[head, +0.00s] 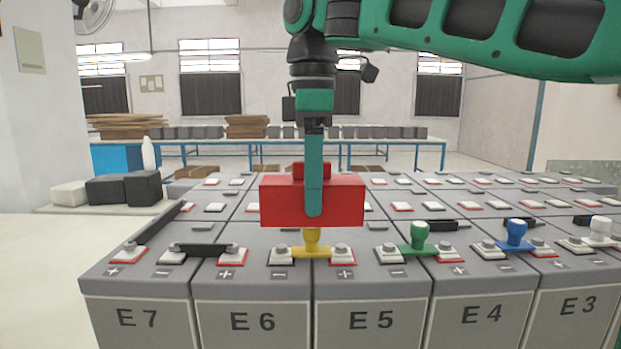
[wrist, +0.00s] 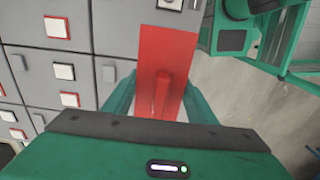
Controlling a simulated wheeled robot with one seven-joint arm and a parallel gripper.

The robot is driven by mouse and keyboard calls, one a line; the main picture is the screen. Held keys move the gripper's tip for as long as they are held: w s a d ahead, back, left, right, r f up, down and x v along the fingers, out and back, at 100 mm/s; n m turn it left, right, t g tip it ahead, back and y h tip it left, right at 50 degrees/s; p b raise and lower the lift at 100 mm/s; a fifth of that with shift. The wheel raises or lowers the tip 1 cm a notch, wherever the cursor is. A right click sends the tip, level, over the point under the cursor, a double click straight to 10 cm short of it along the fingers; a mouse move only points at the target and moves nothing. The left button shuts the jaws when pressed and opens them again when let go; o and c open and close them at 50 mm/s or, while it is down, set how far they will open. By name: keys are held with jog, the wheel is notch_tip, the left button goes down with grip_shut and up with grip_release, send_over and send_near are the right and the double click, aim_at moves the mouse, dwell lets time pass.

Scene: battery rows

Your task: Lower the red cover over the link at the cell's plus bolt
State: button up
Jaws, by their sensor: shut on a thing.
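The red cover (head: 343,200) is a box with a raised grip on top. My gripper (head: 313,205) is shut on that grip and holds the cover level. In the wrist view the cover (wrist: 168,55) lies between my green fingers (wrist: 162,95). The yellow link (head: 312,251), with an upright yellow knob, spans the minus bolt (head: 281,255) of cell E6 and the plus bolt (head: 342,255) of cell E5. The cover appears just above the link's knob in the head view. Whether it touches the knob, or stands behind it, I cannot tell.
Green (head: 418,240), blue (head: 516,235) and white (head: 600,229) knobbed links stand to the right. A black link (head: 203,250) lies on the left between cells E7 and E6. More rows of terminals spread behind. Black blocks (head: 143,188) stand at far left.

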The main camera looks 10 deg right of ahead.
aim_at(312, 226)
jog(key=shift+f, duration=3.35)
jog(key=o, duration=1.1)
